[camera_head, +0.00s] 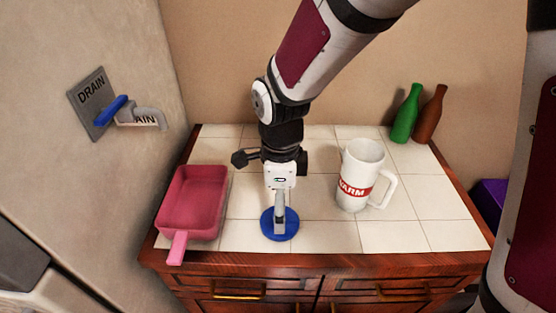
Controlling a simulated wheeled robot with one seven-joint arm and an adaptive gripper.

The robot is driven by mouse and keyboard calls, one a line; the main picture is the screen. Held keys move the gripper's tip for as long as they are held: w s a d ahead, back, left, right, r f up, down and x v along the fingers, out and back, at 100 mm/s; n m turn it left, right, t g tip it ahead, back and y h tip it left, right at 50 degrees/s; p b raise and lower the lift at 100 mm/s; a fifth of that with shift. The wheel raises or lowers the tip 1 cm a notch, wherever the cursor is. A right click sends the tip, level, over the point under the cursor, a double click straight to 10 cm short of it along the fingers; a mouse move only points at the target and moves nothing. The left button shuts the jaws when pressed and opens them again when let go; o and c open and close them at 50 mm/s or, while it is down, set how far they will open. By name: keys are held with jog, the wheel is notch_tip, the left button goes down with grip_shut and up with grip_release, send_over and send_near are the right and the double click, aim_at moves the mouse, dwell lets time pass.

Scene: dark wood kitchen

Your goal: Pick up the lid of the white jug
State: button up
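The white jug (361,176) stands upright on the tiled counter, right of centre. It has a red band with white letters, a handle on its right and no lid on top. A round blue lid (289,231) is left of the jug, near the counter's front edge. My gripper (279,216) points down over the middle of the lid and overlaps it in the picture. Its fingers line up one behind the other, so I cannot tell whether they are shut on the lid. Whether the lid rests on the tiles is also unclear.
A pink pan (193,203) lies on the counter's left, its handle over the front edge. A green bottle (406,114) and a brown bottle (429,116) stand at the back right. A blue-levered drain tap (125,112) is on the left wall. Tiles between lid and jug are clear.

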aim_at(292, 222)
notch_tip(292, 222, down, 5)
jog(key=shift+d+f, duration=0.1)
jog(key=shift+d, duration=0.05)
jog(key=c, duration=1)
